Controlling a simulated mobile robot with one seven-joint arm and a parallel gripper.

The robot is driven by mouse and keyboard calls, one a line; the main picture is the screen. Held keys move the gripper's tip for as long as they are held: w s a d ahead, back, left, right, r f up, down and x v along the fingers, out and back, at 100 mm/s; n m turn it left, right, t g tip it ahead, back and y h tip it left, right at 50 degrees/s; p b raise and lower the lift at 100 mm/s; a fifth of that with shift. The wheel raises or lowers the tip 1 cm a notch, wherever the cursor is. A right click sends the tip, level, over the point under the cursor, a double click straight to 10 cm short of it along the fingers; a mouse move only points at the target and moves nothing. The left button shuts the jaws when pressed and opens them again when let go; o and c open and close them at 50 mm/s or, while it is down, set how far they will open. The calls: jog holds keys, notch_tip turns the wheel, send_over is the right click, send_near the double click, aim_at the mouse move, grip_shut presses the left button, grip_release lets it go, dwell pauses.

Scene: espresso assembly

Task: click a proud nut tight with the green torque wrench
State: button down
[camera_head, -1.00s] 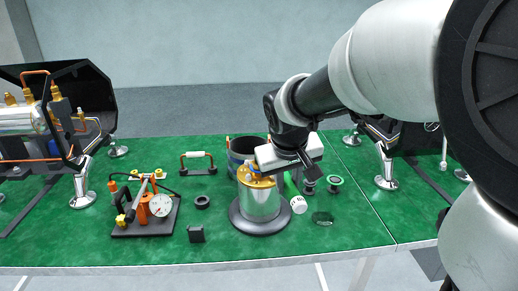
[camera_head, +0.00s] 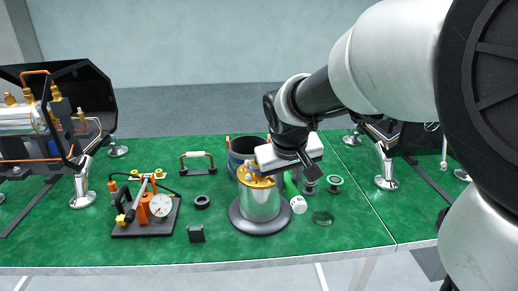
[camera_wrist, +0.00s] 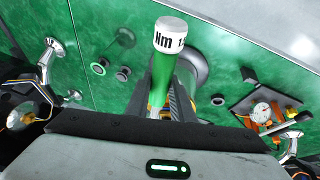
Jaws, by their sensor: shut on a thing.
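The green torque wrench (camera_wrist: 162,75) has a white end cap marked "Nm" and stands up between the fingers of my gripper (camera_wrist: 168,108) in the wrist view. In the head view its green handle and white cap (camera_head: 298,203) show just right of the boiler. My gripper (camera_head: 291,172) is shut on it. The silver boiler (camera_head: 261,203) has a brass top flange (camera_head: 256,176) and stands on a dark round base. The wrench's working end and the nuts are mostly hidden by my gripper, so I cannot tell whether it sits on a nut.
A pump with a gauge (camera_head: 148,208) stands at left on the green mat (camera_head: 100,246). A dark pot (camera_head: 246,150) is behind the boiler. A small black block (camera_head: 196,234), a black ring (camera_head: 202,202) and a green-rimmed ring (camera_head: 334,182) lie nearby. The front left mat is clear.

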notch_tip(320, 180, up, 6)
jog(key=a+m+p, duration=0.1)
jog(key=p, duration=0.2)
jog(key=shift+a+m+h, duration=0.3)
jog(key=shift+m, duration=0.1)
dwell(0.4)
